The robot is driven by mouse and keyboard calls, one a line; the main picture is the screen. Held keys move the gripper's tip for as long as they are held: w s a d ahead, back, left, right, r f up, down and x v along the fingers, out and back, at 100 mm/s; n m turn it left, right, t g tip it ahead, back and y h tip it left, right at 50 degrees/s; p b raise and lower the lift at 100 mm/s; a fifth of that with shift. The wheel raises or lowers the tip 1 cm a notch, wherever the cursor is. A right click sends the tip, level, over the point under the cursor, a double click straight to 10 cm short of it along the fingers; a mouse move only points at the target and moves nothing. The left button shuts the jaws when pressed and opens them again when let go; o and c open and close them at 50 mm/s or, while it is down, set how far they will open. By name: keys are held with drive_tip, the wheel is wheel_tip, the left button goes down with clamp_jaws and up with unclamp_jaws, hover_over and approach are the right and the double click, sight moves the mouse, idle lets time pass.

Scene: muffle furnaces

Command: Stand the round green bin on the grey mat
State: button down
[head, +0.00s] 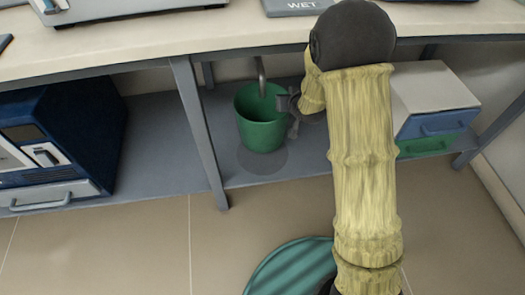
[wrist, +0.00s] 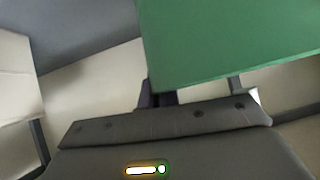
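The round green bin (head: 262,128) is upright and open at the top, over the shelf under the bench in the head view. A round grey mat (head: 262,167) shows below its base. The base sits high on the mat's outline, and I cannot tell for sure whether they touch. My gripper (head: 289,104) is at the bin's right side, near the rim, and looks shut on its wall. In the wrist view the bin's green wall (wrist: 230,40) fills the upper right, against the fingers (wrist: 196,92), which it partly hides.
A white box with a blue drawer (head: 432,100) is on the right. The bench top (head: 170,35) overhangs the shelf.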

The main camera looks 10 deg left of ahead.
wheel_tip(320, 180, down, 6)
drive_tip(key=b, duration=0.4)
drive_tip(key=shift+f, duration=0.15)
wheel_tip(320, 180, down, 4)
drive_tip(key=shift+r+b, duration=0.15)
drive_tip(key=shift+b, duration=1.1)
drive_tip(key=c, duration=2)
unclamp_jaws()
drive_tip(key=shift+c, duration=0.2)
drive_tip(key=o, duration=0.4)
